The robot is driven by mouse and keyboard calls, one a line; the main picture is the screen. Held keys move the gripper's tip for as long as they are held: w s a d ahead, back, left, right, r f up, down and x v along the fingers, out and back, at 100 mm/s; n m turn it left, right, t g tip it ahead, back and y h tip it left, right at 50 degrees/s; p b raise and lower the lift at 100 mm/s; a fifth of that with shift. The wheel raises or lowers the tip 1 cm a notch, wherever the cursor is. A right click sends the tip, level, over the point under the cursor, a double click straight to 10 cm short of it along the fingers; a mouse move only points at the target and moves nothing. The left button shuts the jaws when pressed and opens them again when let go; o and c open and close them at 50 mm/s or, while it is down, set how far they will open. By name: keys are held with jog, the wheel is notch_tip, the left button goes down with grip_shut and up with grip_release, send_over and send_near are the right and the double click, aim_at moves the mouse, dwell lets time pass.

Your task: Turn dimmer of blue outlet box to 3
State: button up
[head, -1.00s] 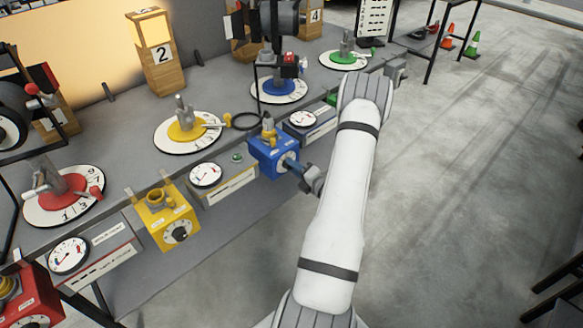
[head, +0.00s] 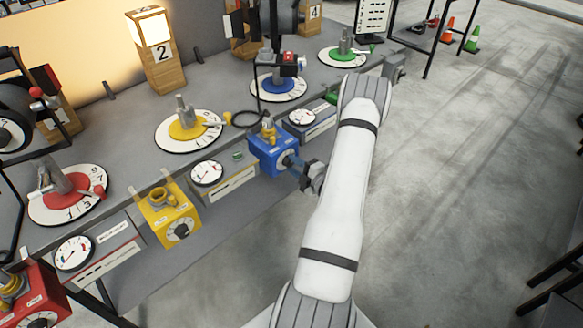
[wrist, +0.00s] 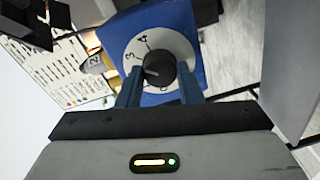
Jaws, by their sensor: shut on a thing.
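The blue outlet box (head: 272,150) is mounted at the front edge of the bench in the head view, with a yellow plug in its top. Its face fills the upper middle of the wrist view (wrist: 190,30). The dimmer is a black knob (wrist: 160,68) on a white dial (wrist: 146,52) with numbers; 3 and 4 are readable on its upper left. A light mark on the knob points left, slightly below the 3. My gripper (wrist: 160,84) has its blue fingers on both sides of the knob, shut on it. In the head view my gripper (head: 298,168) reaches the box's front.
A yellow outlet box (head: 170,215) and a red one (head: 35,300) sit along the same edge to the left. Gauge panels (head: 225,178) stand between the boxes. A lamp marked 2 (head: 152,30) glows at the back.

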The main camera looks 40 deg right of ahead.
jog(key=shift+a+f, duration=0.15)
jog(key=shift+a, duration=0.05)
jog(key=o, duration=0.9)
jog(key=shift+o, duration=0.4)
jog(key=shift+d, duration=0.1)
jog(key=s, duration=0.7)
jog(key=shift+s+d+r+b, duration=0.3)
jog(key=shift+s+d+b, duration=0.1)
jog(key=shift+b, duration=0.05)
